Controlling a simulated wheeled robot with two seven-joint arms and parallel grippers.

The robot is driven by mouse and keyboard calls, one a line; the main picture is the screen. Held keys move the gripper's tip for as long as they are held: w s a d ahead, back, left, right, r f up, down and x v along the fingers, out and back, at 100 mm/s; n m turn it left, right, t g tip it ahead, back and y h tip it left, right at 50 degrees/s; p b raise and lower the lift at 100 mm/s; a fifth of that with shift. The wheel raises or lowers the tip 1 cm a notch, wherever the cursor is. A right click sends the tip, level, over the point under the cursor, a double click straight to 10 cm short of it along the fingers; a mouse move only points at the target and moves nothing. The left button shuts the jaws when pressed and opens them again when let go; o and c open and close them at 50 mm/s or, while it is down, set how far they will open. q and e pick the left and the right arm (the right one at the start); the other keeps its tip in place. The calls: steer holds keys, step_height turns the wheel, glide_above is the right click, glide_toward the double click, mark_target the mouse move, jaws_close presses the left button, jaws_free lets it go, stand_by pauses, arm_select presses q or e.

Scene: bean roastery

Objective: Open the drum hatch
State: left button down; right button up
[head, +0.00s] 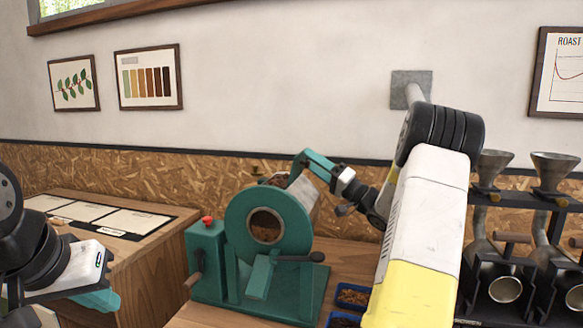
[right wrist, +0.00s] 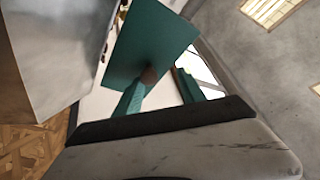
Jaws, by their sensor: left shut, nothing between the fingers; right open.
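The teal roaster stands on the wooden table in the head view, with a grey drum (head: 304,196) behind a teal front plate (head: 240,222). A round window (head: 266,225) in the plate shows brown inside. A teal flap (head: 262,277) slopes below it, and a black-knobbed lever (head: 295,258) reaches right. I cannot tell which part is the hatch or its state. My right gripper (head: 299,172) is open at the drum's top; contact is unclear. The right wrist view shows a teal plate (right wrist: 150,45) and grey metal close by. My left gripper (head: 103,302) is shut and empty, lower left.
A wooden counter (head: 150,250) with pale sheets stands left of the roaster. Blue trays of beans (head: 352,297) lie on the table at its right, partly behind my right arm. A dark rack with metal funnels (head: 552,165) stands at the right.

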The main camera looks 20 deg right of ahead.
steer(key=o, duration=0.5)
steer(key=s, duration=0.1)
steer(key=s+a+r, duration=0.1)
steer(key=s, duration=0.1)
steer(key=s+a+r, duration=0.1)
steer(key=shift+s+a, duration=0.1)
steer(key=shift+s, duration=0.1)
steer(key=s+a, duration=0.1)
steer(key=s, duration=0.2)
steer(key=s+a, duration=0.2)
steer(key=s, duration=0.1)
steer(key=s+a+r, duration=0.1)
steer(key=s+a, duration=0.1)
steer(key=s, duration=0.2)
steer(key=c, duration=0.5)
